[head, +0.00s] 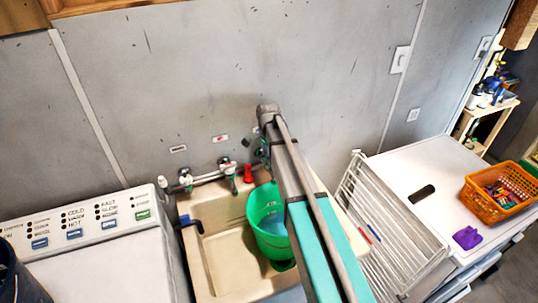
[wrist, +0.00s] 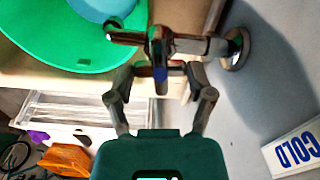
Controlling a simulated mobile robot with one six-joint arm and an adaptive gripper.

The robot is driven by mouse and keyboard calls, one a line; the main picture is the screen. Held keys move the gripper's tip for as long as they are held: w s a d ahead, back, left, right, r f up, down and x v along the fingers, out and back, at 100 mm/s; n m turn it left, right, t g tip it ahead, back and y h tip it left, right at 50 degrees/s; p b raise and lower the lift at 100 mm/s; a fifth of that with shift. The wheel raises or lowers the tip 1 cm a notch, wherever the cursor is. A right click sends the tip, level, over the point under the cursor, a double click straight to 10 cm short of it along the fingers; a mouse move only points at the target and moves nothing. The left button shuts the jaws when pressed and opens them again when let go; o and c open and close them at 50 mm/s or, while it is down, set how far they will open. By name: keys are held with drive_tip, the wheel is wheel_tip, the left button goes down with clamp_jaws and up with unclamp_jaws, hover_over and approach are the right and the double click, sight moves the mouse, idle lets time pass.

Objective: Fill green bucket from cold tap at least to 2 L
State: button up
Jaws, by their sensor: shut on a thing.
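The green bucket (head: 258,232) stands upright in the sink (head: 220,262), partly hidden by my arm. Pale blue water (head: 272,222) seems to show inside it. In the wrist view the bucket (wrist: 60,57) is at the upper left, with a light blue patch inside. My gripper (wrist: 160,70) is shut on the cold tap's handle (wrist: 161,78), a narrow piece with a blue mark. The metal tap body (wrist: 190,45) runs to a round wall flange. The COLD label (wrist: 298,150) is on the wall. I cannot see a clear water stream.
A red tap handle (head: 247,173) is left of my arm. A white machine with buttons (head: 100,240) stands left of the sink. On the right are a white wire rack (head: 385,225), a purple object (head: 467,237) and an orange basket (head: 500,195) on a white top.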

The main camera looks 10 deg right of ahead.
drive_tip(key=shift+m, duration=1)
drive_tip(key=o, duration=1.1)
